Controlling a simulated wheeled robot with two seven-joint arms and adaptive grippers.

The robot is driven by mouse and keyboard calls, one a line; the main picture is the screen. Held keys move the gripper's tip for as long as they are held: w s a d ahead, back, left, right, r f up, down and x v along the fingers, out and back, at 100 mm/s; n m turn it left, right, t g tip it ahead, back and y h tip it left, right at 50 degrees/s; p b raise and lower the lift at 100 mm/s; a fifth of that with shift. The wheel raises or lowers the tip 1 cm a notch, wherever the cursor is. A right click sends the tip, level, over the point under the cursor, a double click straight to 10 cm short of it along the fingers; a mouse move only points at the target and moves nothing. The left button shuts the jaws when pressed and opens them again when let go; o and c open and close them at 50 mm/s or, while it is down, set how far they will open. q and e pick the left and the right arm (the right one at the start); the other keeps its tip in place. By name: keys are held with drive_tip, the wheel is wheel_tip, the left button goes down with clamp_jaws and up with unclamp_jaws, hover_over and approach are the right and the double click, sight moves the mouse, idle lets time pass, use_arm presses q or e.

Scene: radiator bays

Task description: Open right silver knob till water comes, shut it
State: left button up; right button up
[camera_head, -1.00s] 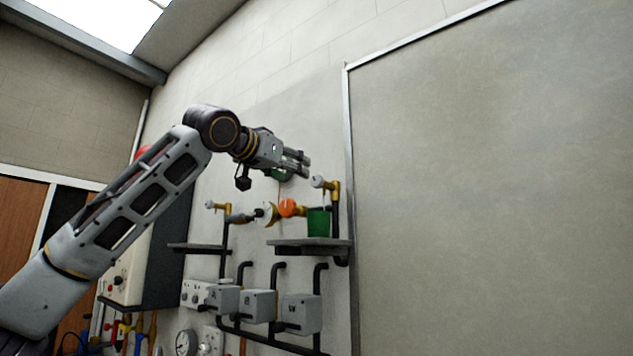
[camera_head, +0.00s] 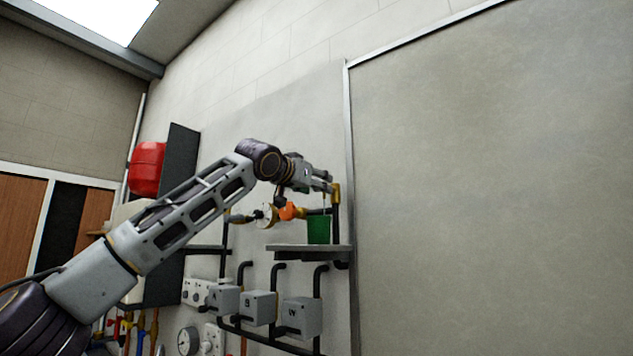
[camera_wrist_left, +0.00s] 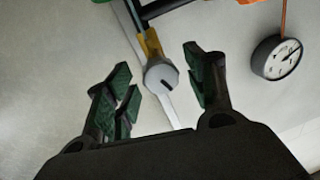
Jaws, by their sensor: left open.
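The right silver knob (camera_wrist_left: 161,77) sits on a brass fitting (camera_wrist_left: 150,45) in the left wrist view. It is round, with a dark slot. My left gripper (camera_head: 325,181) is open in front of the brass fitting, and hides the knob in the head view. In the wrist view the knob shows between the green-padded fingers, apart from them. My right gripper is out of view.
An orange knob (camera_head: 290,211) and a round gauge (camera_head: 267,215) are just left of the cup. Grey boxes (camera_head: 300,317) and black pipes lie below the shelf. A large metal-framed panel (camera_head: 490,190) is at right. A red tank (camera_head: 147,168) is at left.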

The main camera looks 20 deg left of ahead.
use_arm(q)
drive_tip(key=shift+w+d, duration=0.1)
drive_tip(key=shift+w, duration=0.35)
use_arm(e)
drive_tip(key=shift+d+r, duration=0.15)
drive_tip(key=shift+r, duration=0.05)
use_arm(q)
drive_tip(key=c, duration=1)
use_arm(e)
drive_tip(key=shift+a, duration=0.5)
